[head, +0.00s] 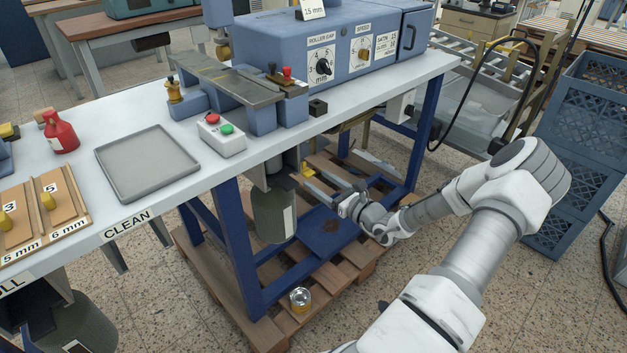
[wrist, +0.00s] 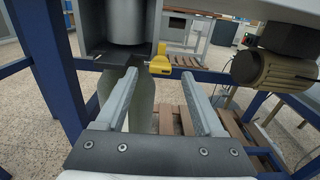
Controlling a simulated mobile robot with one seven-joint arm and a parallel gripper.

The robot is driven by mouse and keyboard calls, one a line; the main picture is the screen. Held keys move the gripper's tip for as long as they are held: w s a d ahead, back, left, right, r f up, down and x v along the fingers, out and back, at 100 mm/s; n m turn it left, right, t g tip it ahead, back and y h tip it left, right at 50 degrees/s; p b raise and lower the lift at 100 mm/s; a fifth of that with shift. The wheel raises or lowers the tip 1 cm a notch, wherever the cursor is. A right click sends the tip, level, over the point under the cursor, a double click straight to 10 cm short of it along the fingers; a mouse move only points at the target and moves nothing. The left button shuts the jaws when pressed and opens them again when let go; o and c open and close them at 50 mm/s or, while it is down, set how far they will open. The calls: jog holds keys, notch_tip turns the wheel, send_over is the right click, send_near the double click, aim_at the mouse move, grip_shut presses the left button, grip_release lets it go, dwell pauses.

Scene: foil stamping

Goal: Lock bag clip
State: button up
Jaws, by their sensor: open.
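The yellow bag clip (wrist: 160,66) sits under the machine, at the side of a dark collar below a round metal pipe (wrist: 126,22). A small part of it shows in the head view (head: 306,169). A grey-green bag (head: 272,216) hangs below the collar under the table; it also shows behind my left finger in the wrist view (wrist: 142,108). My gripper (wrist: 159,76) is open and empty. Its fingertips point at the clip, which appears between and just beyond them; I cannot tell whether they touch. In the head view my gripper (head: 314,180) is under the table.
Blue table legs (head: 238,245) and the tabletop (head: 330,125) edge enclose the space around my gripper. A dark cylinder with a tan ribbed part (wrist: 285,68) hangs at the right in the wrist view. Wooden pallets (head: 215,270) and a small can (head: 300,299) are below.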

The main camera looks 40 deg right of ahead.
aim_at(312, 176)
jog(key=shift+w+a, duration=0.1)
jog(key=shift+w, duration=1.45)
jog(key=shift+c, duration=0.2)
grip_shut()
